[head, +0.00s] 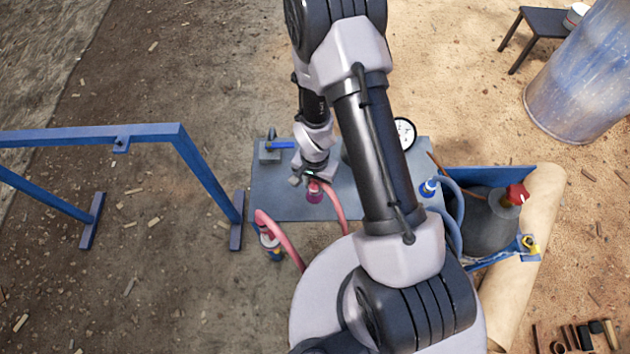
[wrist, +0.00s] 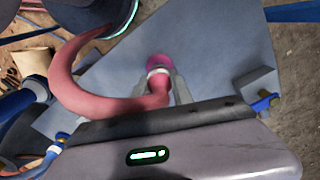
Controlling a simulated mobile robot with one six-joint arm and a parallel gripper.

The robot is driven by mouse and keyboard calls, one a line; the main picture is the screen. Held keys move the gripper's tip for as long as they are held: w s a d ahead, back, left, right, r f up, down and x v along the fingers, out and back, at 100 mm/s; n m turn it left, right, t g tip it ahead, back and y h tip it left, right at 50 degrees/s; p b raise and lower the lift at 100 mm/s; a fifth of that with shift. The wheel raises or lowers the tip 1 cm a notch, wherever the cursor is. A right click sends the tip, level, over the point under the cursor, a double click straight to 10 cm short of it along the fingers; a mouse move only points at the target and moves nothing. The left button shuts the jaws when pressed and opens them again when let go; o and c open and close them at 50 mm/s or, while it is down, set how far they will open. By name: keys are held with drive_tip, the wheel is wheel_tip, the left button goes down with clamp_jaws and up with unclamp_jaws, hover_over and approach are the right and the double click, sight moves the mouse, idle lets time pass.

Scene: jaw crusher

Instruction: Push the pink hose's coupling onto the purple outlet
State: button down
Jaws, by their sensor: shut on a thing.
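The pink hose (head: 335,208) arcs up from the bench's near side to my gripper (head: 312,181); it also shows in the wrist view (wrist: 75,75). My gripper (wrist: 165,82) is shut on the hose's coupling (wrist: 158,72), a pale collar at the hose end. The purple outlet (wrist: 157,60) shows as a magenta round just beyond the coupling, and it also shows below my gripper in the head view (head: 314,197). The coupling lines up closely with the outlet. I cannot tell whether it is touching or seated, as the hose end and fingers hide the joint.
The blue-grey bench plate (head: 275,198) surrounds the outlet. A blue-handled valve (head: 272,147) stands at its back left, a dial gauge (head: 404,133) at its back right. A blue hose (head: 452,200) runs at right. A blue frame (head: 190,165) stands left.

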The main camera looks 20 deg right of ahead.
sight(315, 182)
drive_tip(key=shift+f+b, duration=0.3)
drive_tip(key=shift+f, duration=0.45)
drive_tip(key=shift+f+b, duration=0.6)
drive_tip(key=shift+b, duration=0.45)
idle(1.6)
drive_tip(key=c, duration=1)
unclamp_jaws()
drive_tip(key=shift+c, duration=0.2)
wheel_tip(315, 182, up, 18)
drive_tip(key=p, duration=0.7)
drive_tip(key=shift+f, duration=0.25)
